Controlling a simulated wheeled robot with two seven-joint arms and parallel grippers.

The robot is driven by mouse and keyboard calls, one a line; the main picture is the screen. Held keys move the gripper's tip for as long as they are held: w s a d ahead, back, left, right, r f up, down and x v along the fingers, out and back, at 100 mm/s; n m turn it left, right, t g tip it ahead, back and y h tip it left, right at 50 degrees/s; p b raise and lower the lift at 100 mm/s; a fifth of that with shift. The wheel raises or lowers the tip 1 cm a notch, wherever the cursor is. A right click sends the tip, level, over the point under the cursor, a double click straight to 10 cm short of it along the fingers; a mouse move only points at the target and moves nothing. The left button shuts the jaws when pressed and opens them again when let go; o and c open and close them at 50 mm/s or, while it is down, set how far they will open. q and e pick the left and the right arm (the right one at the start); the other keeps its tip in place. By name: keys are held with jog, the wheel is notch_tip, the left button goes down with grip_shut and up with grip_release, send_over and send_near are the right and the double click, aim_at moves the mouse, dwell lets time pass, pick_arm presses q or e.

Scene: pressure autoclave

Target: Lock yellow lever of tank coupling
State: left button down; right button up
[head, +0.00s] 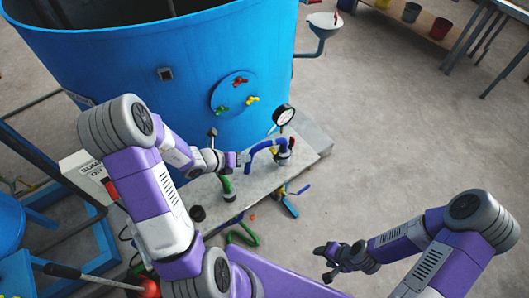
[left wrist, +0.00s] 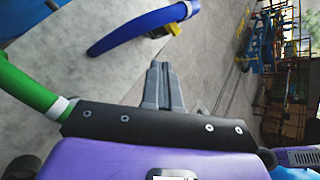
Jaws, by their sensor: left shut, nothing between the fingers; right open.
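A blue hose (head: 262,147) arches over the stone slab near the gauge. In the left wrist view, the blue hose (left wrist: 130,28) has a small yellow part (left wrist: 174,29) at its end. I cannot tell which yellow piece is the coupling's lever. My left gripper (head: 243,160) is shut and empty, just left of the blue hose and below the plate. Its fingers (left wrist: 164,70) point towards the hose, apart from it. My right gripper (head: 320,265) is open and empty over the floor.
A pressure gauge (head: 284,115) stands beside the tank. A green hose (head: 228,186) rises from the slab (head: 310,150) near my left gripper. More hoses lie by the slab's front edge. A workbench (head: 460,15) is far back right. The floor at right is clear.

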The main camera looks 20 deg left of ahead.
pick_arm(q)
jog(key=s+n, duration=0.1)
jog(key=n, duration=0.8)
send_near(273, 153)
jog(key=f+x, duration=0.1)
jog(key=x, duration=0.4)
jog(key=shift+w+d+r, duration=0.2)
jog(key=shift+d+r, duration=0.05)
jog(key=shift+r, duration=0.05)
jog(key=shift+a, duration=0.1)
